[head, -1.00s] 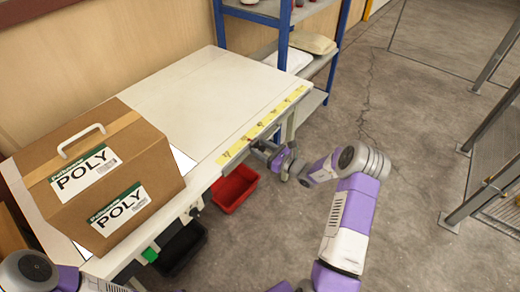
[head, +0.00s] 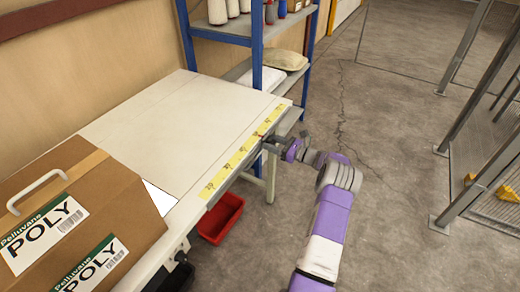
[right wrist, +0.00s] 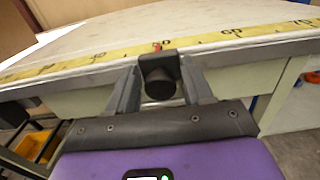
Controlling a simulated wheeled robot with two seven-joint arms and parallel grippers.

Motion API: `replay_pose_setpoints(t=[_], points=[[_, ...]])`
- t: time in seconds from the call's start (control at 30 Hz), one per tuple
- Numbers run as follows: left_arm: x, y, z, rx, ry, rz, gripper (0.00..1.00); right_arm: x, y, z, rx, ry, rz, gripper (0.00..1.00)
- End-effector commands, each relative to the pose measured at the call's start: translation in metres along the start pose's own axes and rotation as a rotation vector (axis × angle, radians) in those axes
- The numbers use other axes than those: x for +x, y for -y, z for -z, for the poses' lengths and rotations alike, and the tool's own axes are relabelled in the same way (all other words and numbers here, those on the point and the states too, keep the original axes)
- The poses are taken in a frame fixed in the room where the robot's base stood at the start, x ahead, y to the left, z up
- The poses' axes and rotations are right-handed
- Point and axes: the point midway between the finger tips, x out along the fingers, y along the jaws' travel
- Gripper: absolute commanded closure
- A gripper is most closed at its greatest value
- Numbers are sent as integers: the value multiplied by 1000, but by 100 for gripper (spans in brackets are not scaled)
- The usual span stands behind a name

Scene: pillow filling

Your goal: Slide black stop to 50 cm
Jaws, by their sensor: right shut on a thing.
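The black stop (right wrist: 160,78) is a dark block with a round knob at the table's front edge. My right gripper (right wrist: 162,88) is shut on it, one finger on each side of the knob. A small red mark on top of the stop lies at the yellow scale (right wrist: 110,50), at a partly covered number that looks like 50. The numbers 60 and 70 show to its right. In the head view my right gripper (head: 270,145) is at the far part of the yellow scale (head: 238,157), with the stop mostly hidden. My left gripper is out of view.
A Poly carton (head: 85,205) stands on the near left of the pale table (head: 165,120). A red bin (head: 220,218) is on the floor below the edge. A blue shelf rack (head: 257,50) stands behind the table. The tabletop behind the scale is clear.

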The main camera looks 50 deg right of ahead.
Motion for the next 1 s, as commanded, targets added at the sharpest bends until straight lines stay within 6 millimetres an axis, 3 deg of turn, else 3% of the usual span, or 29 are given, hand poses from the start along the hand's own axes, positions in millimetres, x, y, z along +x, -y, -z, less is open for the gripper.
replay_pose_setpoints(t=[0.43, 0.47, 0.5, 0.77, 1.0], points=[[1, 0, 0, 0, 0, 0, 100, -5, 6, 0, 1, 1, 5, 100], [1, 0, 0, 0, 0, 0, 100, -5, 6, 0, 1, 1, 5, 46], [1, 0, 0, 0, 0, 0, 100, -5, 5, 0, 1, 1, 5, 44], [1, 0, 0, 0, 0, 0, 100, -5, 5, 0, 1, 1, 5, 44], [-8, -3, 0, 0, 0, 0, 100, -36, 6, -1, 3, -1, 8, 44]])
